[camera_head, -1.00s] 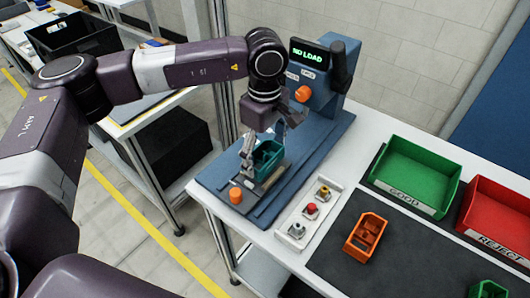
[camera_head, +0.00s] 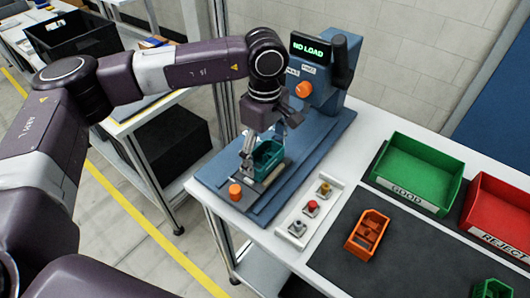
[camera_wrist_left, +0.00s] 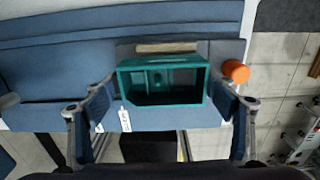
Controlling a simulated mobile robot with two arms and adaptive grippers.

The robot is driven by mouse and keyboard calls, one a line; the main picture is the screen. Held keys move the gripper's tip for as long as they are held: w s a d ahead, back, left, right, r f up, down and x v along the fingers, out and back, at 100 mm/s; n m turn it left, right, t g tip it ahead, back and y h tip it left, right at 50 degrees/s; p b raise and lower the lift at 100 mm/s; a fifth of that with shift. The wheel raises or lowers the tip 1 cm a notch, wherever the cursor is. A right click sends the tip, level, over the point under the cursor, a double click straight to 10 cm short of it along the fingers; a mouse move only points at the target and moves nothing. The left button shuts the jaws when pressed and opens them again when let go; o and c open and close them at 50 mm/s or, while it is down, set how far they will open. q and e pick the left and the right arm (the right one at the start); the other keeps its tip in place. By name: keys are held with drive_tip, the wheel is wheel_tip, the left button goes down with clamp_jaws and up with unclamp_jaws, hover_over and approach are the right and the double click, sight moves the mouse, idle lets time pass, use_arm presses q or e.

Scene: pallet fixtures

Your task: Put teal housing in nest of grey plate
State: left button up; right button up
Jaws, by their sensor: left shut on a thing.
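The teal housing (camera_head: 267,156) is an open box at the front of the blue machine base, over the grey plate (camera_head: 253,184). My left gripper (camera_head: 262,148) comes down from above and is shut on the housing. In the left wrist view the housing (camera_wrist_left: 163,98) lies between the two fingers of my left gripper (camera_wrist_left: 165,100). A tan strip shows beside it on the grey plate (camera_wrist_left: 224,50). The housing covers the nest, so I cannot tell whether it is seated or just above. My right gripper is not in view.
An orange knob (camera_head: 235,192) stands beside the plate. The blue machine (camera_head: 325,75) reads "NO LOAD". An orange housing (camera_head: 367,234) lies on the dark mat, with a green bin (camera_head: 413,175) and red bin (camera_head: 500,213) behind.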

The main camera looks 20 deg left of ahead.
use_arm(q)
drive_tip(key=shift+b, duration=0.55)
idle(1.0)
drive_tip(key=shift+f+b, duration=0.65)
drive_tip(key=shift+b, duration=0.05)
idle(0.5)
drive_tip(key=o, duration=1.3)
wheel_tip(320, 180, up, 12)
